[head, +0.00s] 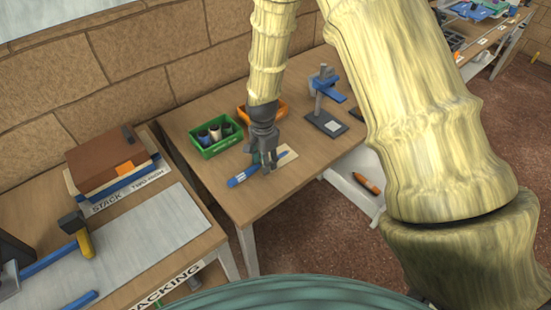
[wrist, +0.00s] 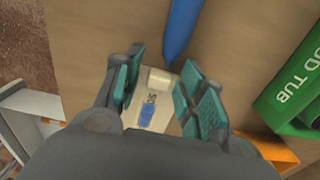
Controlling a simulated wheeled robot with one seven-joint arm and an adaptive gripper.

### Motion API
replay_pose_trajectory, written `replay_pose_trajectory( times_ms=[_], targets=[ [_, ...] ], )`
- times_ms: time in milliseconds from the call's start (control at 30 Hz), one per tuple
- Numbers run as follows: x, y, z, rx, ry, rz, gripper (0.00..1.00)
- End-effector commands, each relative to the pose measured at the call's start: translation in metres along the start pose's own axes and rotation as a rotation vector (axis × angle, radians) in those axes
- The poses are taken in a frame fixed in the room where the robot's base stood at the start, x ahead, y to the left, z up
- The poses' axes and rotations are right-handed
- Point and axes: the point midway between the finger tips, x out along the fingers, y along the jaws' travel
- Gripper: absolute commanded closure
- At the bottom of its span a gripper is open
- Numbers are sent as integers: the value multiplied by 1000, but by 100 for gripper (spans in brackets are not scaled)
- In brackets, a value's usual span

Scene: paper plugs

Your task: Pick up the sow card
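The sow card (wrist: 147,113) is a pale card with dark lettering, partly hidden, and a blue mark. It lies on the wooden table below my gripper (wrist: 163,78) in the wrist view. A small cream cylinder (wrist: 158,78) shows at the card's far end, between the fingers; I cannot tell whether it rests on the card. My gripper is open, with one teal-padded finger on each side of the card. In the head view my gripper (head: 262,164) hides much of the card, whose pale right end (head: 290,155) shows.
A blue pointed tool (head: 243,178) lies close beside the card; it also shows in the wrist view (wrist: 180,32). A green tub (head: 216,138) with several cylinders and an orange tub (head: 277,108) stand behind. A blue-armed stand (head: 325,100) is at the right.

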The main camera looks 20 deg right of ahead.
Motion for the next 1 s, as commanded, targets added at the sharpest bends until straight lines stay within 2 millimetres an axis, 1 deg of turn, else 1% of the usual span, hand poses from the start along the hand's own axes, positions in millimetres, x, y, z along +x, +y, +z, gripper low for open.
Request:
replay_pose_trajectory(
  times_ms=[33,100,133,567,767,967,1000],
  targets=[
    [0,0,0,0,0,0,74],
    [0,0,0,0,0,0,85],
    [0,0,0,0,0,0,87],
    [-2,0,0,1,0,0,87],
    [-15,-1,0,1,1,-2,87],
    [-36,-1,0,1,2,-3,87],
    [-34,8,6,-1,1,2,87]
  ],
)
